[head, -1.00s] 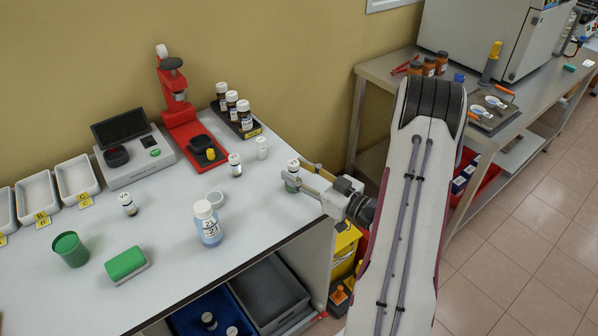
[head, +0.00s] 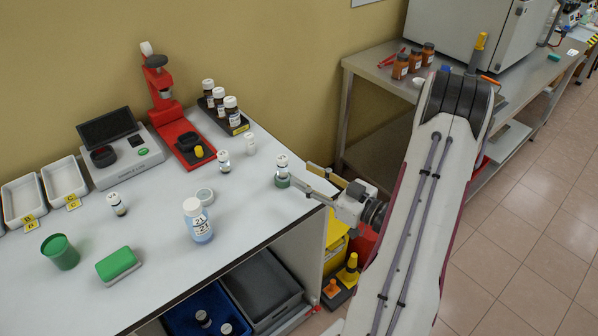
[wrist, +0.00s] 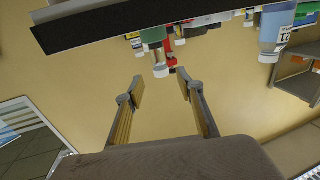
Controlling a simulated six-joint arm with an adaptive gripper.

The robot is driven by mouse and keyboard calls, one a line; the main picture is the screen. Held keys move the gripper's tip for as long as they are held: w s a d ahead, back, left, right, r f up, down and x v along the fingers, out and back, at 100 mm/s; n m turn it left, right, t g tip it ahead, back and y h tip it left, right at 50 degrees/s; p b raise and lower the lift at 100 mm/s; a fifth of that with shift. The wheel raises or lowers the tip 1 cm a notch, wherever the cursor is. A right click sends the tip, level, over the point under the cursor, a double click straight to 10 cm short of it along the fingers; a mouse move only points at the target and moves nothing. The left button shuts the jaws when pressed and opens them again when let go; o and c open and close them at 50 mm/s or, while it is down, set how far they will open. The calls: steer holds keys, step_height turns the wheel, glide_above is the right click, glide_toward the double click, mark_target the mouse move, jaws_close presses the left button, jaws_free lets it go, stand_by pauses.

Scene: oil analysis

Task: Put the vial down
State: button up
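A vial (head: 282,163) with a white cap and pale label stands upright on a small green base (head: 283,182) near the right end of the white bench. I cannot tell whether it sits in the green piece or on it. My gripper (head: 300,172) is just to the right of the vial, its fingers spread and pointing at it. In the wrist view, my gripper (wrist: 160,82) is open with nothing between the fingers. There a white-capped vial (wrist: 160,70) shows beyond the fingertips, upside down in the picture.
A red stand (head: 183,140) and a rack of brown bottles (head: 238,127) are behind. The bench's right edge lies under my gripper.

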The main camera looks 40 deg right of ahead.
steer(key=shift+v, duration=2.7)
steer(key=shift+w, duration=0.1)
step_height(320, 180, up, 9)
steer(key=n+g+h, duration=0.1)
steer(key=n+g, duration=0.2)
steer(key=n, duration=0.2)
glide_above(284, 155)
steer(key=shift+f, duration=0.15)
steer(key=s+a+r+m+g+h, duration=0.3)
steer(key=a+r+m+g+h, duration=0.25)
steer(key=r, duration=0.45)
steer(key=s+a+f+m+g+y, duration=0.1)
steer(key=s+a, duration=0.9)
steer(key=s, duration=0.2)
steer(key=s+a+m+g+y, duration=0.1)
steer(key=s+a+g, duration=0.1)
steer(key=s+a, duration=0.8)
steer(key=s, duration=0.3)
steer(key=shift+a+f, duration=0.3)
steer(key=shift+f, duration=0.1)
